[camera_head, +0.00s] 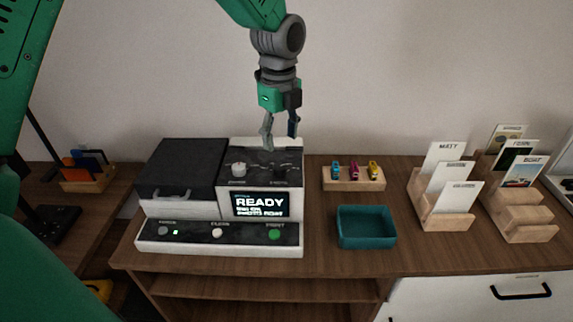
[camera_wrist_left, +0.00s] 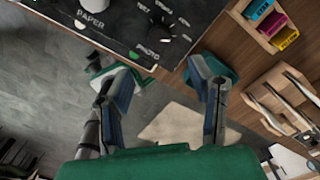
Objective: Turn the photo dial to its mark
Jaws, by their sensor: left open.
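The photo dial (camera_wrist_left: 160,32) is a dark round knob with a white line on its edge, beside the PHOTO label in the left wrist view. Small marks surround it, too small to read; I cannot tell whether the line meets the right one. It sits on the printer's (camera_head: 236,156) black top, right of the white paper dial (camera_head: 239,169). In the head view the photo dial is dark and hard to make out. My left gripper (camera_head: 281,138) is open and empty, pointing down above the back of the printer top, apart from the dial. My right gripper is not in view.
The printer screen (camera_head: 261,204) reads READY above a front button strip (camera_head: 195,233). To the right are a wooden rack (camera_head: 345,185) with cyan, magenta and yellow cartridges, a teal tray (camera_head: 366,239) and wooden card holders (camera_head: 447,222). Bare tabletop lies around the tray.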

